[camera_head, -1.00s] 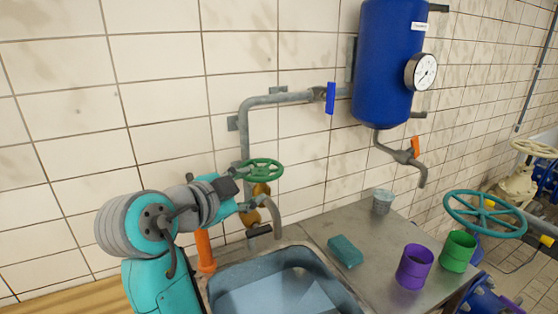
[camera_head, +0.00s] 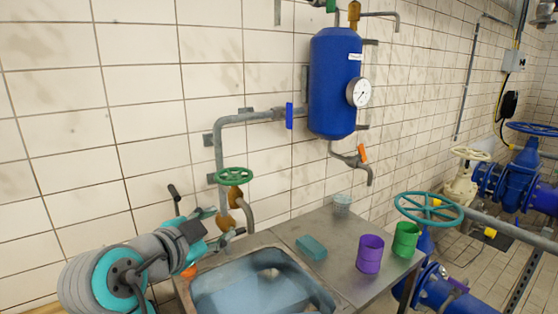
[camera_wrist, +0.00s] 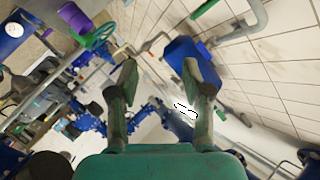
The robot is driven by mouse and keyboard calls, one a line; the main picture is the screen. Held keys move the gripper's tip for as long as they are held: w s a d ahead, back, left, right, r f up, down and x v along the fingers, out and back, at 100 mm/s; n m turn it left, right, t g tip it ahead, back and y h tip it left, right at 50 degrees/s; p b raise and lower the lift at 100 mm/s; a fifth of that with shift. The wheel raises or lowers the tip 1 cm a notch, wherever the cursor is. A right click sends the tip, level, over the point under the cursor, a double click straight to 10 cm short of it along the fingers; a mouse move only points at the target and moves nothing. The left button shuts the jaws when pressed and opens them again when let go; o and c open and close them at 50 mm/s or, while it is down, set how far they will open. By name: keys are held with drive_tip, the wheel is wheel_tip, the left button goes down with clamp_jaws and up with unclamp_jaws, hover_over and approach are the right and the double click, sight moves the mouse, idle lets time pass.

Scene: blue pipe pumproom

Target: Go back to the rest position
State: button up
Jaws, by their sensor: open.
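My gripper (camera_wrist: 165,85) is open in the wrist view, with its two fingers spread and nothing between them. In the head view my gripper (camera_head: 215,224) is at the lower left, beside the pipe with the green handwheel (camera_head: 234,175) and left of the sink's back edge. My arm is folded low at the left edge of that view. The fingertips are small there and partly lost against the pipe.
A sink (camera_head: 205,296) sits in a metal counter (camera_head: 322,238). A blue tank (camera_head: 334,85) hangs on the tiled wall.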

drive_tip(key=s+d+f+n+y, duration=0.1)
drive_tip(key=d+f+n, duration=0.3)
drive_tip(key=f, duration=0.6)
drive_tip(key=s+d+f+n+t+y, duration=0.1)
drive_tip(key=d+f+n+y, duration=0.1)
drive_tip(key=d+f, duration=0.5)
drive_tip(key=s+d+f+n+y, duration=0.1)
drive_tip(key=d+f+n, duration=0.2)
drive_tip(key=f, duration=0.9)
drive_tip(key=s+d+f+n+y, duration=0.1)
drive_tip(key=s+d+f+n, duration=0.1)
drive_tip(key=s+d+f, duration=0.4)
drive_tip(key=s+d+f+n+y, duration=0.1)
drive_tip(key=s+d+f+n, duration=0.1)
drive_tip(key=s+f, duration=0.35)
drive_tip(key=s+d, duration=0.4)
drive_tip(key=s, duration=0.8)
drive_tip(key=d+r+v, duration=0.1)
drive_tip(key=d+v, duration=0.1)
drive_tip(key=v, duration=0.8)
drive_tip(key=d+v, duration=0.1)
drive_tip(key=v, duration=1)
drive_tip(key=shift+w+d+r+m+h, duration=0.3)
drive_tip(key=shift+d+r, duration=0.05)
drive_tip(key=shift+d, duration=0.05)
